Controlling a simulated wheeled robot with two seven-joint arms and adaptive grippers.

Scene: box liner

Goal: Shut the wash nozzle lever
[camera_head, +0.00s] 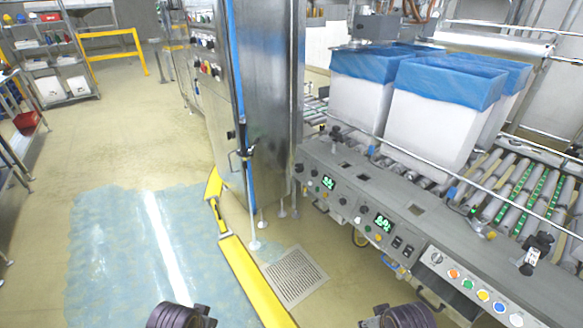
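A small black fitting with a handle-like part (245,151) sits on the narrow side of the tall steel cabinet (271,110), beside a vertical blue strip. It may be the wash nozzle lever, but it is too small for me to tell its shape or position. Dark ribbed parts of my two arms show at the bottom edge, one left of centre and one right of centre. Neither gripper's fingers show, and both arms are well below and apart from the fitting.
Yellow floor barriers (255,285) and a floor drain (294,277) lie before the cabinet. The control console (400,225) and roller conveyor with blue-lined white boxes (432,125) fill the right. Bluish wet-looking floor (110,255) is open at left. Shelves (52,60) stand far left.

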